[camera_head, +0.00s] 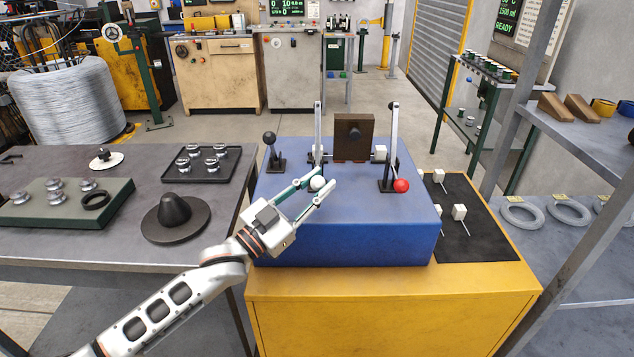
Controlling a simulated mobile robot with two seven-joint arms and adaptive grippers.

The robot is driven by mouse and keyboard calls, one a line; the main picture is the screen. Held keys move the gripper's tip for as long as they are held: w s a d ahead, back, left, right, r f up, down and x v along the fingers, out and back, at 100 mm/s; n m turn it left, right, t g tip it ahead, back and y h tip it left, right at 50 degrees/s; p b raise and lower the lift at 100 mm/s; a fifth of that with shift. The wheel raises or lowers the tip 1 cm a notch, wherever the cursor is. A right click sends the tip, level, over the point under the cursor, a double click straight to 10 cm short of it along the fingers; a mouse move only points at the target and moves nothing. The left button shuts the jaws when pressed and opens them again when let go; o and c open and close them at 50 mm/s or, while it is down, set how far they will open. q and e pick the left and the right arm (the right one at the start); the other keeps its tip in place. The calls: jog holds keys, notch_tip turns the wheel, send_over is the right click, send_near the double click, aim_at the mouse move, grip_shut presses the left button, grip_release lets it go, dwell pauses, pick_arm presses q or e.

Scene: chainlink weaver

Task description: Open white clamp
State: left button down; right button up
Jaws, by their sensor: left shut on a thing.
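The white clamp (317,132) stands at the left rear of the blue machine top, with an upright grey bar and a dark base. Its white ball knob (317,183) is low at the front of it. My left gripper (326,181) reaches in from the lower left, with its two fingers on either side of the white knob, shut on it. A similar clamp with a red ball knob (401,186) stands to the right, its bar (394,133) also upright. My right gripper is not in view.
A black-knobbed lever (271,150) stands left of the white clamp. The blue top (345,235) is clear in front. A black mat (480,245) with white-headed pieces lies right.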

pick_arm(q)
jog(key=shift+f+y, duration=0.3)
jog(key=shift+f, duration=0.45)
jog(key=c, duration=1.8)
grip_release()
jog(key=shift+d, duration=0.1)
jog(key=shift+o, duration=0.2)
jog(key=shift+w+r, duration=0.1)
jog(key=shift+r, duration=0.15)
jog(key=v, duration=1.2)
